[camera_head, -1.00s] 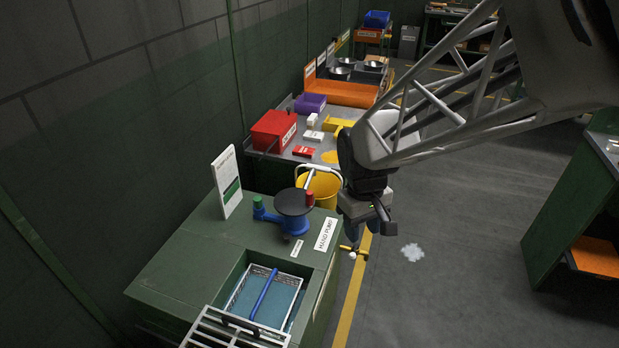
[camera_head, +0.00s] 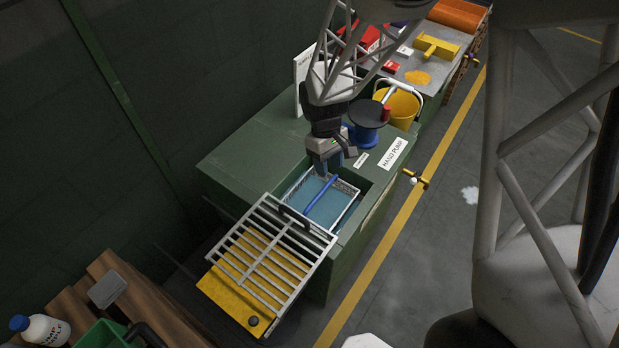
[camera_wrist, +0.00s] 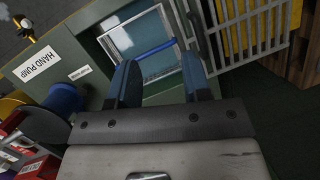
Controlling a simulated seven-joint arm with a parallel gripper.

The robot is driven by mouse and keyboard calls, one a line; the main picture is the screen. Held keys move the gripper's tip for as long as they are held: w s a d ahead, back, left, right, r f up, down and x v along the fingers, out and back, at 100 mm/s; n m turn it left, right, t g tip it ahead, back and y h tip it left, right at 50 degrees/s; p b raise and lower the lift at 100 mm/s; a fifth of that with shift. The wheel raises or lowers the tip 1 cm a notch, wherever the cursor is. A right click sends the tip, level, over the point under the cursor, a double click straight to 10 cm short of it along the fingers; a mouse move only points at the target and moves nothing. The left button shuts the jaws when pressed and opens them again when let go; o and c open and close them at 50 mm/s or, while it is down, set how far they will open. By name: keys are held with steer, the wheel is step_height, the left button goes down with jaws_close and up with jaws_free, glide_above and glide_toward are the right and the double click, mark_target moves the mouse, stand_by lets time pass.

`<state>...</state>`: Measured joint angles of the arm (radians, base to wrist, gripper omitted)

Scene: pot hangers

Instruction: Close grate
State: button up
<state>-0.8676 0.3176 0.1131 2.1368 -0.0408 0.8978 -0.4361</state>
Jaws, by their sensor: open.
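The grate (camera_head: 268,251) is a silver-grey barred frame with a black handle (camera_head: 295,217) on its edge nearest the basin. It lies swung out to the front left of the green cabinet, leaving the basin (camera_head: 319,201) uncovered. In the wrist view the grate (camera_wrist: 247,38) shows at the upper right. The basin holds a white wire basket and a blue bar (camera_head: 321,194), also seen in the wrist view (camera_wrist: 154,49). My gripper (camera_head: 324,171) is above the basin's back edge, apart from the grate. In the wrist view its two blue fingers (camera_wrist: 160,85) are spread and empty.
A blue spool-like pump (camera_head: 367,125) stands behind the basin, with a white sign and a yellow bucket (camera_head: 403,105) nearby. A yellow panel (camera_head: 238,299) lies under the grate. Wooden boards and a white bottle (camera_head: 42,329) are at the lower left.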

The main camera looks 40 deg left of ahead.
mark_target(293, 212)
steer(key=s+a+f+n+h, duration=0.1)
steer(key=s+a+f+n, duration=0.2)
steer(key=s+a+f, duration=0.4)
step_height(293, 212, down, 3)
steer(key=shift+a+f, duration=0.2)
steer(key=shift+a, duration=0.85)
steer(key=shift+s+f, duration=0.1)
steer(key=shift+x, duration=3.8)
steer(key=shift+d, duration=0.15)
jaws_close()
